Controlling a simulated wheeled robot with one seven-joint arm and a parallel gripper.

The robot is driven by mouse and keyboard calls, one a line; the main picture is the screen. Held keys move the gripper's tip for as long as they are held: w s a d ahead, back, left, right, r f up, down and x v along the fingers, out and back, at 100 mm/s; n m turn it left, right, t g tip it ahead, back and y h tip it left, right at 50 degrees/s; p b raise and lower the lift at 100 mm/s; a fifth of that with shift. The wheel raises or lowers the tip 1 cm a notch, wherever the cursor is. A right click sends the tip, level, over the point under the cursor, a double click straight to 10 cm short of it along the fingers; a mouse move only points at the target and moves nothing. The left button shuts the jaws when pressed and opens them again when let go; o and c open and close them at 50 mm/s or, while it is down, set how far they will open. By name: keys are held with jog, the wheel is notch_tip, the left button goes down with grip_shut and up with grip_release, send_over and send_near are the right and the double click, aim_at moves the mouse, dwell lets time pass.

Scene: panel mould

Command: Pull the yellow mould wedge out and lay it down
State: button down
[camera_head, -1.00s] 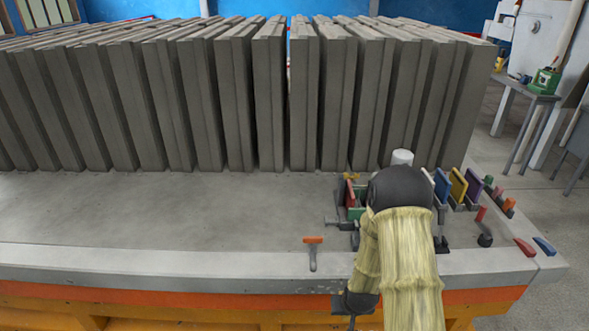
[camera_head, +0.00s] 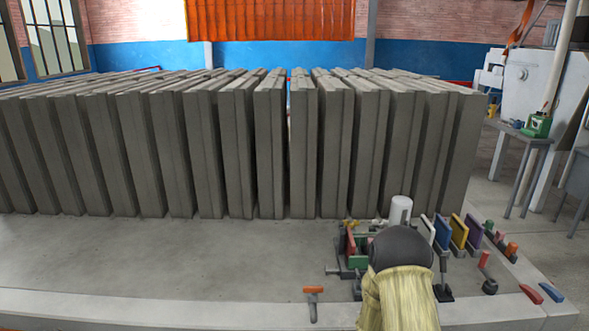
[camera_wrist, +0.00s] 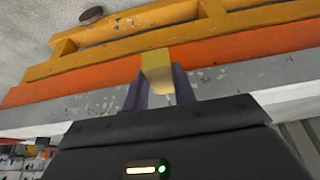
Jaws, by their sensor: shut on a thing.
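In the wrist view my gripper (camera_wrist: 158,84) is shut on the yellow mould wedge (camera_wrist: 157,70), a small yellow block that sticks out past the fingertips. The wedge is clear of the mould and held out before the bench's grey edge and orange side. How far it is from the bench I cannot tell. In the head view my arm rises at the lower right, and the gripper and wedge are out of sight.
The grey bench top (camera_head: 180,262) is bare at left and middle. Tall grey panels (camera_head: 270,150) stand in a row behind. A clamp assembly (camera_head: 350,250), coloured plates (camera_head: 458,230) and an orange-handled tool (camera_head: 313,290) lie around my arm. A side table (camera_head: 525,140) stands at right.

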jog(key=s+b, duration=0.1)
jog(key=s, duration=0.2)
jog(key=shift+s, duration=0.4)
jog(key=shift+w, duration=0.1)
jog(key=w, duration=0.2)
jog(key=w+f, duration=0.1)
jog(key=w, duration=0.1)
jog(key=shift+s, duration=0.15)
jog(key=shift+a, duration=0.2)
